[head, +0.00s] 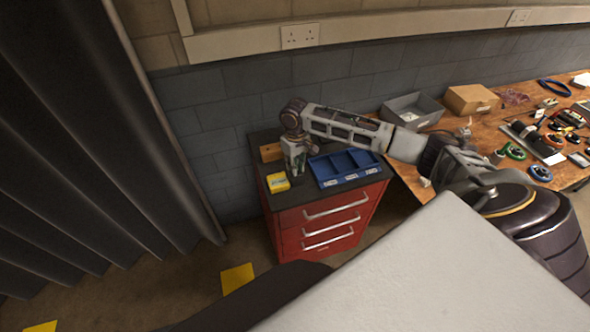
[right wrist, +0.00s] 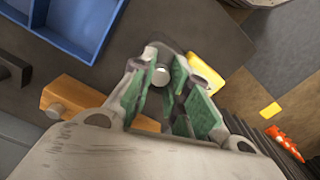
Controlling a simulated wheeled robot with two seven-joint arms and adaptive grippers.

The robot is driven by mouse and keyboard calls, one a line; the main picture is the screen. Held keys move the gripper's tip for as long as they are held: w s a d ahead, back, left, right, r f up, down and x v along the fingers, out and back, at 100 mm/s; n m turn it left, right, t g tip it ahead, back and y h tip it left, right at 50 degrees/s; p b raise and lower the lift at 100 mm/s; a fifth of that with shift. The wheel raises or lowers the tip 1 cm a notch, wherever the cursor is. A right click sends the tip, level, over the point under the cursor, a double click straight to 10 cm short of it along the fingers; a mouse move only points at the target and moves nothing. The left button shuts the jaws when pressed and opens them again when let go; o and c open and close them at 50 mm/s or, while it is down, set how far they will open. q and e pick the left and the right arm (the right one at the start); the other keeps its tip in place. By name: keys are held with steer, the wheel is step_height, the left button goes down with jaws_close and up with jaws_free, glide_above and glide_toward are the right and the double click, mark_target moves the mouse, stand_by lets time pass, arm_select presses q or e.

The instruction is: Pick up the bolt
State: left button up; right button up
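A grey, round-ended metal piece that looks like the bolt (right wrist: 161,76) shows between the fingertips of my right gripper (right wrist: 163,80) in the right wrist view. The green-padded fingers stand on both sides of it, close to it. Whether they press on it, I cannot tell. In the head view my right gripper (head: 297,172) points down over the dark top of the red cabinet (head: 322,222), between a yellow box and a blue tray. The bolt cannot be made out there. My left gripper is not in view.
The blue compartment tray (head: 345,168) is right of the gripper and the yellow box (head: 278,183) left. A wooden block (head: 271,152) with a metal peg lies behind. A cluttered workbench (head: 483,120) stands to the right, the wall behind, a dark curtain (head: 80,130) at left.

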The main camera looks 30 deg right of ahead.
jaws_close()
step_height(320, 180, up, 10)
stand_by(0.6)
stand_by(0.5)
